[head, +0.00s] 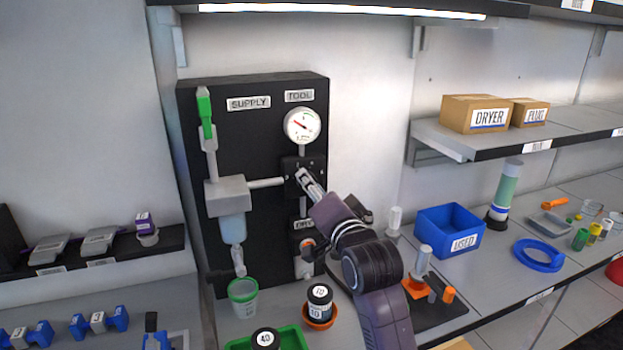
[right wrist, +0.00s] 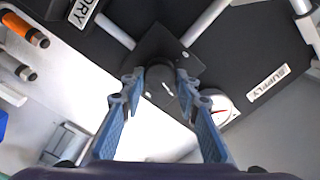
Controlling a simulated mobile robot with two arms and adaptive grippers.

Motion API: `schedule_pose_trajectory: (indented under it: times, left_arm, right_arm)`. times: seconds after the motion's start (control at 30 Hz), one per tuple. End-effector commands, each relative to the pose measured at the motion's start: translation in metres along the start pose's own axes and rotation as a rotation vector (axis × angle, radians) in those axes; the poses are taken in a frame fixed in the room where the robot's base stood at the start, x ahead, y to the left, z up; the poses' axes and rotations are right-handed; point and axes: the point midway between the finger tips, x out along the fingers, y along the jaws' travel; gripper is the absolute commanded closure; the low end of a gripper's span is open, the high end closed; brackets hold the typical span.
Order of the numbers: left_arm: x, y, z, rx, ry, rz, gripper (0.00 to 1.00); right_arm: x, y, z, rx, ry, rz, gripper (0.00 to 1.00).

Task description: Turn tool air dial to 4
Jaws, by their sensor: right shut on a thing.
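The tool air dial (right wrist: 161,88) is a dark round knob on a black square block (head: 291,166) below the TOOL label. My right gripper (right wrist: 159,84) is shut on it, one blue finger on each side. In the head view my right gripper (head: 309,183) reaches the block from the lower right and hides most of the dial. The dial's setting cannot be read. The white tool gauge (head: 302,126) sits above the block, its red needle toward the upper left. It also shows in the right wrist view (right wrist: 221,110). My left gripper is not in view.
The black panel (head: 255,150) also carries a SUPPLY line with a green lever (head: 205,112) and a grey filter unit (head: 227,194). A green-rimmed cup (head: 243,291) and weight-like jars stand below. A blue USED bin (head: 449,230) is to the right.

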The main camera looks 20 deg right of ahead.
Motion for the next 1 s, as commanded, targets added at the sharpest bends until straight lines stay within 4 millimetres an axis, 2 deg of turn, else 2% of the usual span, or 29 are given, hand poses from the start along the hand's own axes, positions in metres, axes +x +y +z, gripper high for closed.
schedule_pose_trajectory:
  times: [0.1, 0.33, 0.9, 0.93, 1.0]
  left_arm:
    - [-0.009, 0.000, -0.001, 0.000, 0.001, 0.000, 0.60]
    - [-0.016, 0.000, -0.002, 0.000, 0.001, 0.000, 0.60]
    - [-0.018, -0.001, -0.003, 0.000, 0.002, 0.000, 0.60]
    - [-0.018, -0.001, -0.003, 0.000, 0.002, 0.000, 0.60]
    - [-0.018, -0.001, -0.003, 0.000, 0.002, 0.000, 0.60]
  right_arm:
    - [0.000, -0.001, 0.000, 0.073, -0.003, 0.003, 0.95]
    - [0.000, 0.001, 0.001, 0.161, -0.002, 0.003, 0.95]
    - [0.000, 0.002, 0.001, 0.192, -0.002, 0.002, 0.95]
    - [0.000, 0.002, 0.001, 0.192, -0.002, 0.002, 0.70]
    - [0.000, 0.002, 0.001, 0.192, -0.002, 0.002, 0.62]
